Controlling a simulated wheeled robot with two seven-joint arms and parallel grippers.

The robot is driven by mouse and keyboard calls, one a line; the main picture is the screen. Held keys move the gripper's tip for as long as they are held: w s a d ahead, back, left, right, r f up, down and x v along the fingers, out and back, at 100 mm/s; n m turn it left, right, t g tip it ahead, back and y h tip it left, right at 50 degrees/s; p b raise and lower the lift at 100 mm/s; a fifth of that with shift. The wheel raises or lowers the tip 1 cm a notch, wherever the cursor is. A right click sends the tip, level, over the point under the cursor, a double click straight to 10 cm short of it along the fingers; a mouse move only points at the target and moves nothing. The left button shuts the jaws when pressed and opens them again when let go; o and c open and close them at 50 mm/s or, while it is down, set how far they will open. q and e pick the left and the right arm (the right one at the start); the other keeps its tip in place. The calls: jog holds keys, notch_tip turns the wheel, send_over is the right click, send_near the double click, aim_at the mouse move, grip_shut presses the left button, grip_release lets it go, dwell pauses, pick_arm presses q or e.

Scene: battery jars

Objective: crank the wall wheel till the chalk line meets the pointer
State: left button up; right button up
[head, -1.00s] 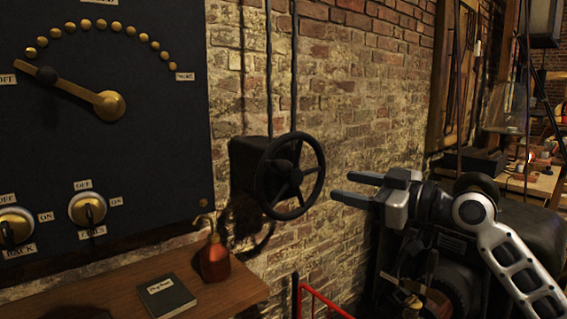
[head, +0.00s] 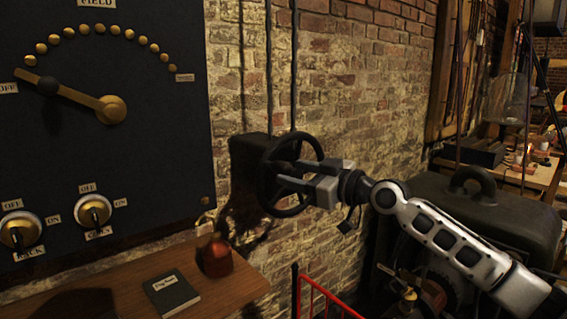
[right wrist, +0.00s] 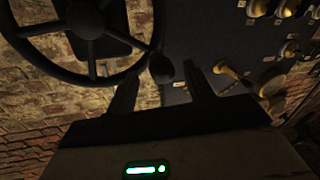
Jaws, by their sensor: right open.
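The black spoked hand wheel (head: 263,183) stands out from a dark box on the brick wall, right of the black panel. My right gripper (head: 282,176) is in front of the wheel, its two fingers apart and pointing left over the spokes. In the right wrist view, the wheel (right wrist: 85,20) fills the upper left. Its dark knob handle (right wrist: 161,68) appears between the two open fingers (right wrist: 160,90); I cannot tell whether they touch it. I cannot make out a chalk line or a pointer on the wheel. My left gripper is not in view.
The black panel (head: 150,165) carries a brass lever and switches. A red rail (head: 325,293) stands below the wheel. A dark machine (head: 485,225) is at the right.

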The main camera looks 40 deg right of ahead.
aim_at(284, 170)
jog(key=shift+p+x, duration=0.55)
jog(key=shift+x, duration=1.3)
grip_shut()
jog(key=shift+a, duration=0.1)
